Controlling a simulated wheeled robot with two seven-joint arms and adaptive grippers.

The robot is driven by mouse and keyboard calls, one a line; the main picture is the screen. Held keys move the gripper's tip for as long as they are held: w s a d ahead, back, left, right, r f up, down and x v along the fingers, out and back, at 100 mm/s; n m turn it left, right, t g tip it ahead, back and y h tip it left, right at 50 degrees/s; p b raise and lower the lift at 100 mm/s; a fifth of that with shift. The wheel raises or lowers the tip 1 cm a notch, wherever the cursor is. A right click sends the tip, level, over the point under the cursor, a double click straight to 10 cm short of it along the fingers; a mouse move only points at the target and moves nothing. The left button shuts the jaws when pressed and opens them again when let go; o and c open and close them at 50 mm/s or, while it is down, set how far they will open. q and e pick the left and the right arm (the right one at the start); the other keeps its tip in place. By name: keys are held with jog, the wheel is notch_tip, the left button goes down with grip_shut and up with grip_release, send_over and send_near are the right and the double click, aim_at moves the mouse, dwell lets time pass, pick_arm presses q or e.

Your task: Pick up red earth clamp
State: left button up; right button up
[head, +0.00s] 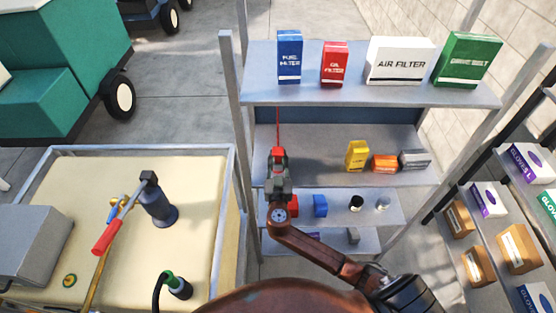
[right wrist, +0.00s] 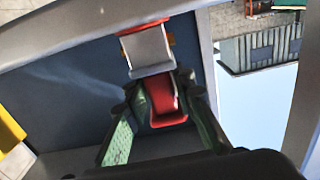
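The red earth clamp (head: 278,153) is at the left part of the middle shelf in the head view, with a thin red line rising above it. My right gripper (head: 279,168) is right at it, and part of the clamp is hidden behind the fingers. In the right wrist view, the red and grey clamp (right wrist: 165,97) lies between the green-padded fingers of my right gripper (right wrist: 158,105). A gap shows beside the left finger; contact on the right side is unclear. The fingers look open around it. My left gripper is not in view.
The middle shelf (head: 330,140) holds a yellow box (head: 357,155) and an orange box (head: 384,163) to the right. Filter boxes stand on the top shelf (head: 360,94) above. A grey post (head: 236,120) stands close on the left. A sand-coloured bench (head: 190,230) lies left.

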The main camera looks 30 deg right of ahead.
grip_shut()
notch_tip(320, 180, up, 10)
jog(key=shift+r+p, duration=0.1)
jog(key=shift+p, duration=0.25)
dwell(0.4)
